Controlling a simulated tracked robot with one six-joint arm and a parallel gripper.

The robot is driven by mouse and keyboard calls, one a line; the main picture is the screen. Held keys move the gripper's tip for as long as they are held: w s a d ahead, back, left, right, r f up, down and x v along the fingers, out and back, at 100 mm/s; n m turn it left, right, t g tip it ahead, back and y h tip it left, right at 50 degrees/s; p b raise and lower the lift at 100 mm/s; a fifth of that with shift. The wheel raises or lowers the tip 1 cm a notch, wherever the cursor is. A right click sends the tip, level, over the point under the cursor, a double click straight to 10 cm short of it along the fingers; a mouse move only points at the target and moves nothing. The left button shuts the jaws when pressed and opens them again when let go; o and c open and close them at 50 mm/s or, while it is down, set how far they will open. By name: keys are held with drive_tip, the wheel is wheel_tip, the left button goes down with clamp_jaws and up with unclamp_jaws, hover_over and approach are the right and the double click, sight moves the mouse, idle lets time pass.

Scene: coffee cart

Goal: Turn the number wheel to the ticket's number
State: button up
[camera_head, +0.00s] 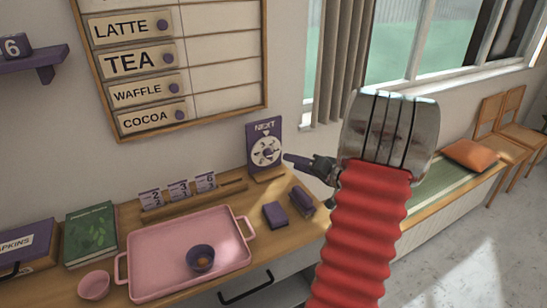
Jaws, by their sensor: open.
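The number wheel (265,152) is a pale round dial on an upright purple board headed "NEXT", at the back of the counter. Its digits and pointer are too small to read. Several small tickets stand in a wooden rack (232,187) left of it: the left ticket (150,198) seems to show 2, the middle ticket (179,190) 3 and the right ticket (206,182) 6. My dark gripper (289,160) is open and empty, just right of the wheel, its fingers pointing left towards the dial. I cannot tell whether it touches the board.
A pink tray (150,250) holding a dark cup (201,258) fills the front counter. Purple blocks (275,215) lie below the wheel. A pink bowl (94,285) and green book (91,235) are left. A shelf (35,65) bears a block (17,46) marked 6. My red-sleeved arm hides the right side.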

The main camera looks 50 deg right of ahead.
sight(271, 155)
drive_tip(key=x, duration=1.1)
drive_tip(key=shift+c, duration=0.6)
drive_tip(key=c, duration=0.9)
drive_tip(key=shift+c, duration=0.3)
drive_tip(key=shift+f, duration=0.1)
drive_tip(key=shift+s+d+f+m+t+y, duration=0.1)
drive_tip(key=shift+m+t+y, duration=0.25)
drive_tip(key=shift+m, duration=0.6)
drive_tip(key=shift+f+m+t+y, duration=0.1)
drive_tip(key=shift+m+t+y, duration=0.2)
drive_tip(key=shift+m, duration=0.65)
drive_tip(key=o, duration=1.1)
